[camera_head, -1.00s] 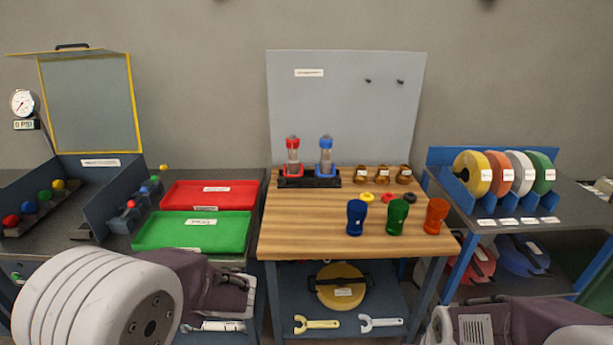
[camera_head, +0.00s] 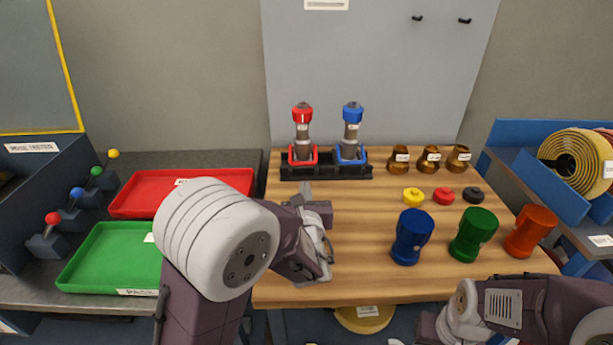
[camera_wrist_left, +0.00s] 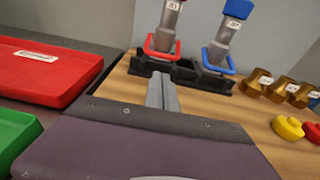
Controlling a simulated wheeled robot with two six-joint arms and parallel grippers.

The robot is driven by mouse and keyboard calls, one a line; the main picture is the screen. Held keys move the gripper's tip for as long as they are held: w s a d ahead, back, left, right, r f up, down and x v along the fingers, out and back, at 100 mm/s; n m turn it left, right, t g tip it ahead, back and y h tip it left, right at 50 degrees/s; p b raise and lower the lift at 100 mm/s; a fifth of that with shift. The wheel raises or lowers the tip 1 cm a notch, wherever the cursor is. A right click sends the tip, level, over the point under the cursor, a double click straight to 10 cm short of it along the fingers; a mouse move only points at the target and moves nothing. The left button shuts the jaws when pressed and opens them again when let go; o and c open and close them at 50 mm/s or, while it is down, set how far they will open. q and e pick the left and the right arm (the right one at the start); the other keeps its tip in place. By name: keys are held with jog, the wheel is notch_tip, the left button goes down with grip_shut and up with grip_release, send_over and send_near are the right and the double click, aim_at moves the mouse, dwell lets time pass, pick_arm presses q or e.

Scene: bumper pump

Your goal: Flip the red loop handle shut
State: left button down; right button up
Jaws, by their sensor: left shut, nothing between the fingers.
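The red loop handle (camera_head: 303,161) is a red frame at the foot of an upright grey nozzle with a red cap (camera_head: 302,113). In the left wrist view the loop (camera_wrist_left: 160,55) sticks out on the near side of the red nozzle. A blue-capped nozzle (camera_head: 352,125) with a blue loop (camera_head: 351,161) stands to its right. Both stand on a black base (camera_head: 327,173). My left gripper (camera_head: 305,191) is shut and empty, in front of the base and below the red loop, apart from it. Its fingertips also show in the left wrist view (camera_wrist_left: 162,85). My right gripper's fingers are not visible.
Brass fittings (camera_head: 429,158) stand right of the base. Yellow, red and black caps (camera_head: 443,196) and blue, green and orange cups (camera_head: 473,235) stand on the wooden table's right side. Red (camera_head: 125,205) and green (camera_head: 85,267) trays lie left. A grey board rises behind.

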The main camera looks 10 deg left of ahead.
pick_arm(q)
jog(key=shift+s+d, duration=0.35)
jog(key=shift+s, duration=0.05)
jog(key=shift+w+a+f, duration=0.15)
jog(key=shift+w+f, duration=0.15)
jog(key=shift+w, duration=0.15)
jog(key=shift+w+r, duration=0.1)
jog(key=x, duration=0.9)
jog(key=shift+w, duration=0.25)
